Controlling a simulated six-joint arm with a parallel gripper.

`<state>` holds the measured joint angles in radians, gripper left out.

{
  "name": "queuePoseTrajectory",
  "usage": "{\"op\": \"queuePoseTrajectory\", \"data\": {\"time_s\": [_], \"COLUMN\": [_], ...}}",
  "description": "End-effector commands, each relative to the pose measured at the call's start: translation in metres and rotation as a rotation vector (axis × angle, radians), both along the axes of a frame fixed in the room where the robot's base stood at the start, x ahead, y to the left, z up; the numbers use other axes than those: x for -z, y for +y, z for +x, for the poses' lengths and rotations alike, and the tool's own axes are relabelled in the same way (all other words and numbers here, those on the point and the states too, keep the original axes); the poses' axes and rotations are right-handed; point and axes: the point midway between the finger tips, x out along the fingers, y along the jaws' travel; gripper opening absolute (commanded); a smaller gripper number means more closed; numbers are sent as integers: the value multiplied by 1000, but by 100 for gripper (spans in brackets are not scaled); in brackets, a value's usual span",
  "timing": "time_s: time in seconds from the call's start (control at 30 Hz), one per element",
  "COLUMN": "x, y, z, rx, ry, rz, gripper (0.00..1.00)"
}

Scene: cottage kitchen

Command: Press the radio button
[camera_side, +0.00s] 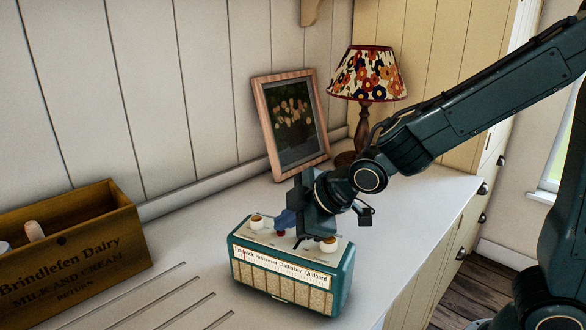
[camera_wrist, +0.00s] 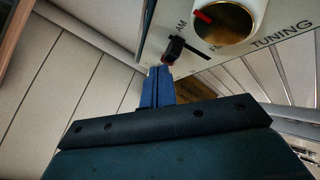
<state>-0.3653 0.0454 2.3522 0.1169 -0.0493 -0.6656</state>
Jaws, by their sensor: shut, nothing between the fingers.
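The radio (camera_side: 290,283) stands on the counter in the side view, a teal box with a cream top and a fabric front. Its red button (camera_side: 280,234) is on the top between two white knobs. My gripper (camera_side: 285,224) is shut and empty, its blue fingers pointing down at the top by the red button. In the wrist view the shut fingertips (camera_wrist: 160,70) are close to the radio top, with a sliver of red (camera_wrist: 163,63) at their tip. The fingers hide most of the button there, so I cannot tell whether they touch it.
A black band switch (camera_wrist: 178,47) and the tuning knob (camera_wrist: 228,20) sit close beside my fingertips. A framed picture (camera_side: 291,122) and a lamp (camera_side: 366,80) stand behind. A wooden dairy crate (camera_side: 75,246) is at left. The counter (camera_side: 190,237) between crate and radio is free.

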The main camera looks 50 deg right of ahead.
Motion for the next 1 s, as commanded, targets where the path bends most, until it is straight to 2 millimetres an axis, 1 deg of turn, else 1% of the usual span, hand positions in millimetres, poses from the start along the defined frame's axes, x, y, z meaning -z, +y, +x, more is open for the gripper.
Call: {"op": "queuePoseTrajectory", "data": {"time_s": [0.17,0.53,0.87,1.0], "x": [0,-9,-10,-13], "y": [0,0,0,0], "z": [0,0,0,0], "rx": [0,0,0,0], "ry": [1,0,0,-1], "rz": [0,0,0,0], "gripper": [0,0,0,0]}}
